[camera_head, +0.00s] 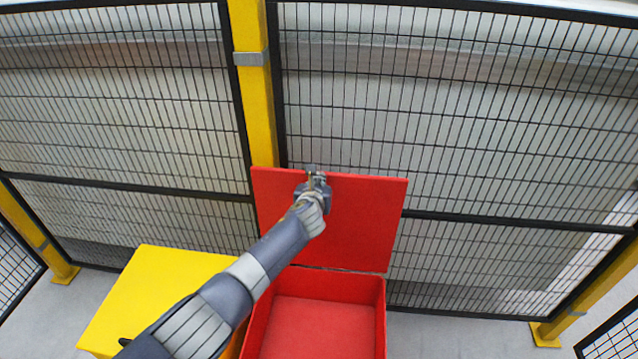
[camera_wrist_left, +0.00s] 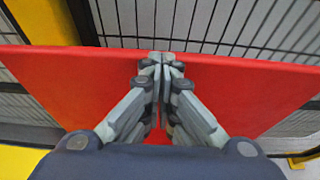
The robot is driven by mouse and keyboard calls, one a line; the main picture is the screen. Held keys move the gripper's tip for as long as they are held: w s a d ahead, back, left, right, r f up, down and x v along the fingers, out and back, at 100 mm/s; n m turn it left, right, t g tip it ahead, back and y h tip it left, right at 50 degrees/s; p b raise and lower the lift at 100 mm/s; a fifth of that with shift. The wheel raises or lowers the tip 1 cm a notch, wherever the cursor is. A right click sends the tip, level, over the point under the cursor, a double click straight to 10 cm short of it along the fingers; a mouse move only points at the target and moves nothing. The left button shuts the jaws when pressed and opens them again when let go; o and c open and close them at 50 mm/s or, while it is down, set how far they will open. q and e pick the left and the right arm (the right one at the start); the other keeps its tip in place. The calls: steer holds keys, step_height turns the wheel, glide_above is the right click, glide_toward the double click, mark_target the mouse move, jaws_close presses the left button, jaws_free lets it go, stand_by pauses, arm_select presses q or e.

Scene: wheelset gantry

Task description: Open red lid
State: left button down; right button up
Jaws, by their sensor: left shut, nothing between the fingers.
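The red lid (camera_head: 362,222) stands raised, roughly upright, at the back of the red box (camera_head: 320,318), whose inside shows empty in the part I see. My left gripper (camera_head: 311,172) is at the lid's top edge, in front of the lid's inner face. In the left wrist view the fingers (camera_wrist_left: 161,58) are shut together with nothing between them, and the tips reach the top edge of the lid (camera_wrist_left: 230,90). I cannot tell whether they touch it. My left arm hides part of the lid and box. My right gripper is not in view.
A yellow box (camera_head: 150,290) with a closed top stands left of the red box, partly under my left arm. A black mesh fence (camera_head: 480,110) with a yellow post (camera_head: 252,90) stands close behind the lid. Grey floor (camera_head: 455,335) is free to the right.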

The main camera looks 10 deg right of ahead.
arm_select(q)
steer(key=v, duration=1.2)
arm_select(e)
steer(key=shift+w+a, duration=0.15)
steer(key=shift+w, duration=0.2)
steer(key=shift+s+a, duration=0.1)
